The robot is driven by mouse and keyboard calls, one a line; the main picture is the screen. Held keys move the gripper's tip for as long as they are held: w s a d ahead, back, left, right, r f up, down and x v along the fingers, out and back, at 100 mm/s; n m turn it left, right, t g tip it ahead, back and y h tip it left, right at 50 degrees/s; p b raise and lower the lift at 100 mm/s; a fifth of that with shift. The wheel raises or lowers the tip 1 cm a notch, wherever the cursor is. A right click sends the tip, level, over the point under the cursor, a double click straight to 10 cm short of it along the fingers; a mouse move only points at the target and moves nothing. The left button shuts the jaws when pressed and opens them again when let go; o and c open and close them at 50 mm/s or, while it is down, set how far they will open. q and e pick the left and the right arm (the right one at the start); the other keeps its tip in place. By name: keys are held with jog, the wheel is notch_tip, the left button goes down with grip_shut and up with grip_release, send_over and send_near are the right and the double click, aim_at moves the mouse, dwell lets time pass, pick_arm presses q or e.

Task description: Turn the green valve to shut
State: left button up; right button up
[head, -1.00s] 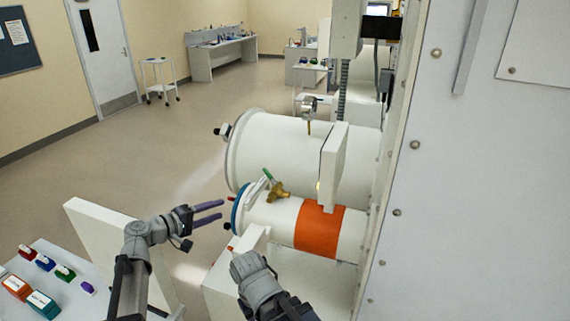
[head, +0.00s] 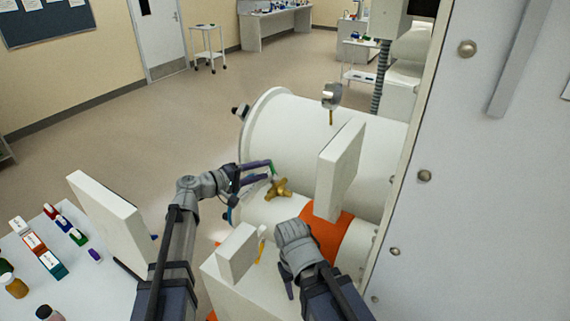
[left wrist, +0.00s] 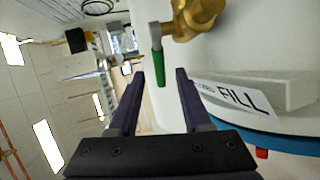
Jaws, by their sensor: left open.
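The green valve handle (left wrist: 157,55) is a short lever on a grey stem, beside a brass valve body (left wrist: 197,15) in the left wrist view. In the head view the brass body (head: 279,188) sits on the small white cylinder, and the handle is partly hidden by my fingers. My left gripper (left wrist: 160,74) is open; its two dark purple fingers lie on either side of the handle's lower end, not closed on it. My right gripper is mostly hidden by its own wrist, above the white block at the lower middle; its jaws cannot be made out.
A label reading FILL (left wrist: 240,97) is beside the valve. A large white cylinder (head: 285,135) lies behind, with an upright white panel (head: 340,170) to the right. An orange band (head: 328,235) wraps the small cylinder. A table (head: 75,285) with small boxes is at left.

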pick_arm(q)
jog(key=b+x, duration=0.1)
jog(key=x, duration=0.6)
jog(key=shift+w+d+f, duration=0.1)
jog(key=shift+w+d, duration=0.05)
jog(key=shift+d, duration=0.1)
grip_shut()
dwell(1.2)
